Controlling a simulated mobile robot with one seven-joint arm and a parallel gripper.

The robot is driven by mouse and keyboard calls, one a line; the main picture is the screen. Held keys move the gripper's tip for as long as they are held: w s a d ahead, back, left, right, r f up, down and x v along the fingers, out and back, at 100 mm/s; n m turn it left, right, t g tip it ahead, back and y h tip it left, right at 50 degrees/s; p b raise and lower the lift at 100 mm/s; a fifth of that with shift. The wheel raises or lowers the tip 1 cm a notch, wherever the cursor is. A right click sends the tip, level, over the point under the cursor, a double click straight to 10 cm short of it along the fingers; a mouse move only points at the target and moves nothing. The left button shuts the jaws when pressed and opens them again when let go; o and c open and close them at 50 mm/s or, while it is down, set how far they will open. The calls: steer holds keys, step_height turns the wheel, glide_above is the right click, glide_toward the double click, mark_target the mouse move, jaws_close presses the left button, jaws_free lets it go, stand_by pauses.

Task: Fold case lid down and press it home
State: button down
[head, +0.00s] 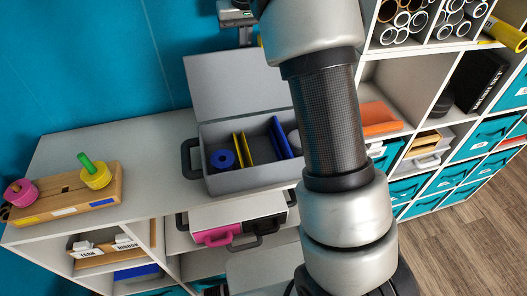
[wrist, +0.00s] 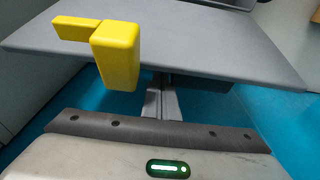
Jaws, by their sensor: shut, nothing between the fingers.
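The grey case (head: 255,177) stands on the shelf unit's top with its lid (head: 237,85) raised, tilted back towards the blue wall. Blue and yellow items lie inside the case. My gripper (head: 246,40) is at the lid's upper edge, its fingers shut and empty. In the wrist view my gripper's fingers (wrist: 161,97) run in under a wide grey panel, apparently the lid (wrist: 200,45), which hides their tips. I cannot tell whether they touch it. A yellow block (wrist: 116,52) shows over the panel; whether it is attached is unclear.
A wooden stand (head: 68,195) with pink and yellow rolls is left of the case on the shelf top (head: 140,145). A taller shelf unit (head: 390,70) with tubes and teal bins stands at the right. My arm hides part of the case's right side.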

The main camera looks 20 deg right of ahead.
mark_target(251, 74)
stand_by(0.4)
steer(key=shift+s+r+b, duration=0.3)
steer(key=shift+s, duration=0.6)
steer(key=shift+s+r+b, duration=0.25)
steer(key=shift+s+b, duration=0.2)
steer(key=shift+s, duration=0.6)
steer(key=shift+s+r+b, duration=0.25)
steer(key=shift+s+b, duration=0.15)
steer(key=shift+s, duration=0.7)
steer(key=shift+s+r+b, duration=0.25)
steer(key=shift+s+b, duration=0.2)
steer(key=shift+s, duration=0.6)
steer(key=s+f+b, duration=0.1)
steer(key=s+b, duration=0.2)
steer(key=s, duration=0.3)
steer(key=shift+s+b, duration=0.3)
steer(key=shift+b, duration=0.05)
steer(key=shift+f, duration=0.15)
